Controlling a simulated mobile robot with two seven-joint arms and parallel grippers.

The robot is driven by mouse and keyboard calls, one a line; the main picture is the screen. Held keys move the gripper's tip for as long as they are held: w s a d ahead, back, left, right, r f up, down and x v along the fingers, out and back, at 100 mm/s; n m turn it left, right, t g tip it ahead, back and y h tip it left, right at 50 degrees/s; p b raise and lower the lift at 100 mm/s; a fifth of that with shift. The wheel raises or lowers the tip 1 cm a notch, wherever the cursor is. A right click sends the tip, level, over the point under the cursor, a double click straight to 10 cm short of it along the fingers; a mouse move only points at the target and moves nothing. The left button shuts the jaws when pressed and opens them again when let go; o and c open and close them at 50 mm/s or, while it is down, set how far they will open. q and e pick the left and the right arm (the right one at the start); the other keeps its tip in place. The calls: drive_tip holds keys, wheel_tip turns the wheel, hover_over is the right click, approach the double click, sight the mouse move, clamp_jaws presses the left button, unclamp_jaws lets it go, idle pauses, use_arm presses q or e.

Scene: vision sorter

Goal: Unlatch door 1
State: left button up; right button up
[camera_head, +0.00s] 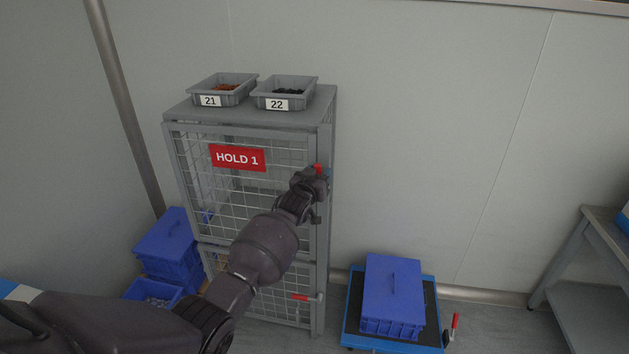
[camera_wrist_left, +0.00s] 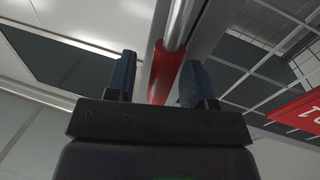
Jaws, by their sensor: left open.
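Door 1 (camera_head: 240,185) is the upper wire-mesh door of a grey cabinet, with a red HOLD 1 sign (camera_head: 237,158); it looks shut. Its red latch handle (camera_head: 318,168) is at the door's right edge, mostly hidden by my left gripper (camera_head: 321,176). In the left wrist view the red handle (camera_wrist_left: 165,72) with its metal rod (camera_wrist_left: 180,25) lies between the two fingers of my left gripper (camera_wrist_left: 158,76). The fingers are open, with a gap seen on each side of the handle. I cannot tell how deep the handle sits between them. My right gripper is not in view.
A lower mesh door has its own red handle (camera_head: 303,297). Grey bins labelled 21 (camera_head: 210,101) and 22 (camera_head: 277,104) stand on the cabinet. Blue crates (camera_head: 170,246) are at left. A cart (camera_head: 351,326) bearing a blue box (camera_head: 392,290) stands at right, near a table (camera_head: 607,228).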

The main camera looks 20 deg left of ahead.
use_arm(q)
drive_tip(key=s, duration=1)
drive_tip(key=shift+s+d, duration=0.25)
drive_tip(key=shift+s, duration=0.1)
drive_tip(key=shift+f, duration=0.15)
